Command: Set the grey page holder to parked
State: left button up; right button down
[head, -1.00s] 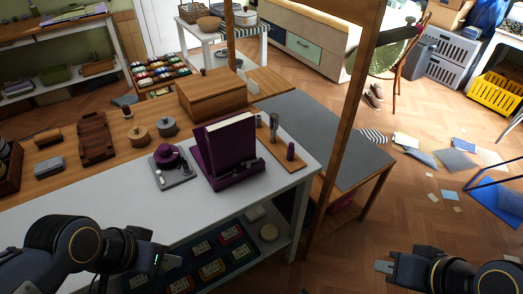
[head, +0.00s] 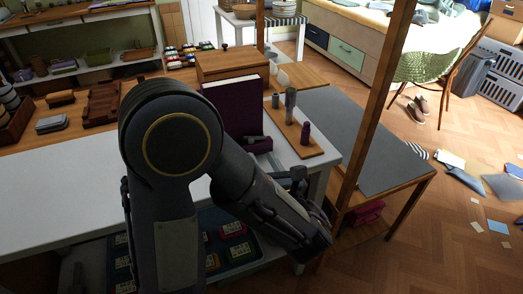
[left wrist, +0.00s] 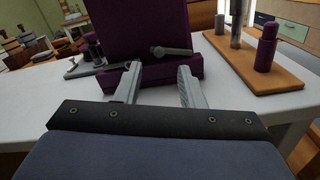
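The purple book stand (head: 235,105) stands on the white table, its upright back panel facing me. The grey page holder (left wrist: 172,51) is a small bar with a rounded end, lying roughly level across the stand's lower ledge in the left wrist view. It also shows small in the head view (head: 257,139). My left gripper (left wrist: 160,85) is open and empty, its two pale fingers pointing at the stand's ledge, just short of the holder. In the head view my left arm covers part of the stand and the table. My right gripper is out of view.
A wooden board (left wrist: 268,82) with a purple bottle (left wrist: 266,48) and a grey cylinder stands right of the stand. A small grey tray (left wrist: 95,68) with a purple item is left of it. A wooden post (head: 375,110) rises to the right.

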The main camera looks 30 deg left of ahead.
aim_at(252, 142)
pick_arm(q)
jog(key=x, duration=0.5)
jog(key=shift+w+a, duration=0.15)
jog(key=shift+a, duration=0.15)
